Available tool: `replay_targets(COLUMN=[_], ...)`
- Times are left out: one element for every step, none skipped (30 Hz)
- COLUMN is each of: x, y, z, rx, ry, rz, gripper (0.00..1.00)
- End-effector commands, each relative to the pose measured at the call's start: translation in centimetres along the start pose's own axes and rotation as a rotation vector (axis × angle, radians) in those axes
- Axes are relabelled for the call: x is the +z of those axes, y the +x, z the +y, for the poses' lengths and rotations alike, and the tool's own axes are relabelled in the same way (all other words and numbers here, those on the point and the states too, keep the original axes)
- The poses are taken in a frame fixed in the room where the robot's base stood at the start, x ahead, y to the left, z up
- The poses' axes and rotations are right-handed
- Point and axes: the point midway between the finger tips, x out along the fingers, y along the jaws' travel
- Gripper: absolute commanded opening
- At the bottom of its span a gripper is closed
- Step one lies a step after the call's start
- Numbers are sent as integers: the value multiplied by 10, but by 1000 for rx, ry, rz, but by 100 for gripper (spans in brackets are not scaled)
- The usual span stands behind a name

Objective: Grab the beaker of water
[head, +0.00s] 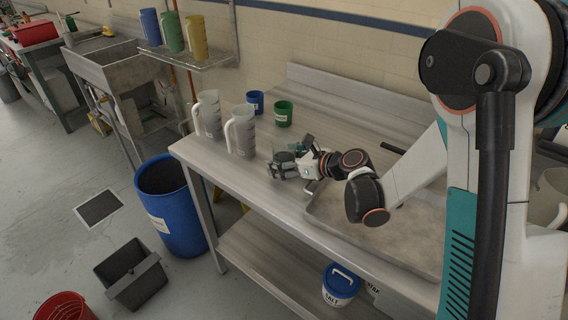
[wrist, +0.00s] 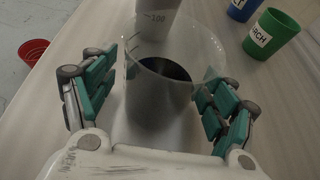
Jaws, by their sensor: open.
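A clear beaker (wrist: 163,105) stands upright on the metal table, filled part way with a grey-looking liquid that has a dark surface. My gripper (wrist: 160,82) is open, with its green-padded fingers on either side of the beaker. Gaps show between the pads and the beaker wall in the wrist view. In the head view my gripper (head: 286,165) is low over the table, and the beaker is mostly hidden among the fingers.
Two handled measuring jugs (head: 243,132) (head: 210,117) stand left of my gripper. A blue cup (head: 256,102) and a green cup (head: 284,113) stand behind it. A shallow tray area (head: 385,228) lies at the right front. The table (head: 335,95) behind the cups is clear.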

Motion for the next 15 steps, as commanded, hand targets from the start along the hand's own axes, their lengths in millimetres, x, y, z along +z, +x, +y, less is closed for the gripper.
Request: replay_targets(x=[0, 0, 0, 1, 1, 1, 1, 1, 1, 1, 1, 1, 0, 0, 1], y=[1, 1, 1, 1, 1, 1, 0, 0, 0, 0, 0, 0, 0, 0, 0], z=[0, 0, 0, 0, 0, 0, 0, 0, 0, 0, 0, 0, 0, 0, 0], rx=[0, -1, -1, -1, -1, -1, -1, -1, -1, -1, -1, -1, -1, -1, -1], ry=[0, 0, 1, 0, 0, 0, 0, 0, 0, 0, 0, 0, 0, 0, 1], rz=[0, 0, 0, 0, 0, 0, 0, 0, 0, 0, 0, 0, 0, 0, 0], gripper=[79, 79, 79, 79, 79, 76, 70, 63, 54, 47, 40, 31, 25, 25, 25])
